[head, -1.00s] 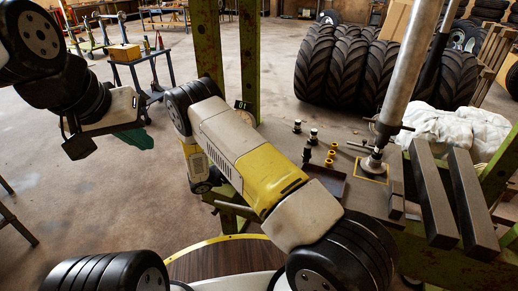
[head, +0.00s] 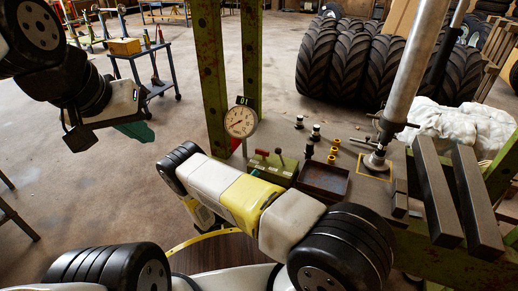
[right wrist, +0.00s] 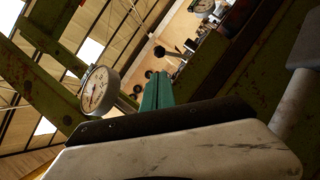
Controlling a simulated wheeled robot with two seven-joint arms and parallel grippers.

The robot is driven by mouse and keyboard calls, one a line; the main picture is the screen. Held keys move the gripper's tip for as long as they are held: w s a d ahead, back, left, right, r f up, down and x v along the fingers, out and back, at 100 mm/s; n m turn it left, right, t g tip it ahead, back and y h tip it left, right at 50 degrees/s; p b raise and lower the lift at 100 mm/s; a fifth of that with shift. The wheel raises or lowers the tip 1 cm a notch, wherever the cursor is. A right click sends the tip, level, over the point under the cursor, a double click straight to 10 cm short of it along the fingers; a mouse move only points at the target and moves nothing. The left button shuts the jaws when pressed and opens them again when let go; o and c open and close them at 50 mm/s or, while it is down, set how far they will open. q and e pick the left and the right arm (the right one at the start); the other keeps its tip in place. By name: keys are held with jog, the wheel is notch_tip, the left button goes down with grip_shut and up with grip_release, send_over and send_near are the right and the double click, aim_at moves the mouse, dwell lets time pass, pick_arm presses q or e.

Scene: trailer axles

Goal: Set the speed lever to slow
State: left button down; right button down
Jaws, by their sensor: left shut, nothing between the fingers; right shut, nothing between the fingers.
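A lever with a dark knob (head: 279,151) rises from a small green panel (head: 270,168) on the bench in the head view; a red mark shows on the panel's left part. I take it as the speed lever; its setting cannot be read. My left gripper (head: 134,132) is shut and empty, far left of the panel.
A dial gauge (head: 241,121) stands just behind the panel, and also shows in the right wrist view (right wrist: 98,90). Green posts (head: 212,70) rise behind it. A dark tray (head: 323,181), small fittings and a metal cylinder (head: 408,75) occupy the bench to the right.

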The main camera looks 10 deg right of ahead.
aim_at(278, 153)
jog(key=x, duration=1)
jog(key=shift+s+r+m, duration=0.1)
jog(key=shift+m, duration=0.2)
jog(key=shift+s+d+r+m+g, duration=0.1)
jog(key=shift+d+r+m+g, duration=0.15)
jog(key=shift+m+g, duration=0.4)
jog(key=m, duration=0.2)
jog(key=s+d+r+m+g, duration=0.1)
jog(key=m, duration=0.1)
jog(key=shift+d+r+g, duration=0.1)
jog(key=shift+r+g, duration=0.05)
jog(key=shift+g, duration=0.1)
jog(key=m, duration=0.1)
jog(key=d+m+g, duration=0.1)
jog(key=s+m+y, duration=0.1)
jog(key=shift+d+r+m, duration=0.3)
jog(key=shift+d+m, duration=0.05)
jog(key=shift+s+d, duration=0.25)
jog(key=shift+d, duration=0.05)
jog(key=shift+s+d, duration=0.1)
jog(key=shift+d, duration=0.1)
